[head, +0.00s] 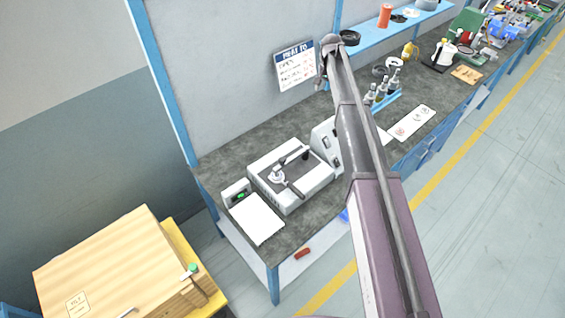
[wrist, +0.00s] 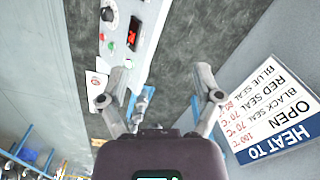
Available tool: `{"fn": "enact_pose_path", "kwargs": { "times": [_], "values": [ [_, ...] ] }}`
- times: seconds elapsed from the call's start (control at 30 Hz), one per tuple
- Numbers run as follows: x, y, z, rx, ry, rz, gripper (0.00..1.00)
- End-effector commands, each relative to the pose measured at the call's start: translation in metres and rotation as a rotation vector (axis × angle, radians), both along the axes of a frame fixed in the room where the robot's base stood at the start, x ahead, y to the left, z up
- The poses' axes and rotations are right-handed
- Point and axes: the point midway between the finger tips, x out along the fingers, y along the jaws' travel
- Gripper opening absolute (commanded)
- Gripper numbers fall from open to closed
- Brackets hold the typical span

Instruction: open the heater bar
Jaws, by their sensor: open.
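A pale grey bench unit (head: 283,196) stands on the near part of the bench in the head view. A dark bar with a black knob and a round light fitting lies across its dark top plate; I take this as the heater bar (head: 291,161). My gripper (head: 325,72) is raised well away from it, in front of the wall sign. In the wrist view my gripper (wrist: 159,78) is open, with nothing between its fingers. The heater bar is not clearly visible there. A control panel (wrist: 122,58) with a red display and knobs shows beyond the left finger.
The wall sign (head: 295,66) with heating temperatures also shows in the wrist view (wrist: 275,110). A wooden crate (head: 110,265) stands at lower left.

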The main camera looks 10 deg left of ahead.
Motion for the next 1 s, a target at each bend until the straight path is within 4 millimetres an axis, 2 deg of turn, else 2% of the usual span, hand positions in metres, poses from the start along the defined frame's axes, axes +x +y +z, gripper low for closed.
{"fn": "enact_pose_path", "kwargs": {
  "times": [0.03, 0.2, 0.3, 0.43, 0.6, 1.0],
  "values": [
    [-0.033, 0.018, -0.016, 0.000, 0.000, -0.031, 0.83],
    [-0.108, 0.069, -0.041, 0.000, 0.000, -0.166, 0.83],
    [-0.146, 0.091, -0.053, 0.000, 0.000, -0.239, 0.83],
    [-0.183, 0.111, -0.063, 0.000, -0.001, -0.311, 0.83],
    [-0.205, 0.122, -0.068, 0.000, -0.001, -0.361, 0.83],
    [-0.206, 0.124, -0.068, 0.000, 0.000, -0.368, 0.83]
  ]
}}
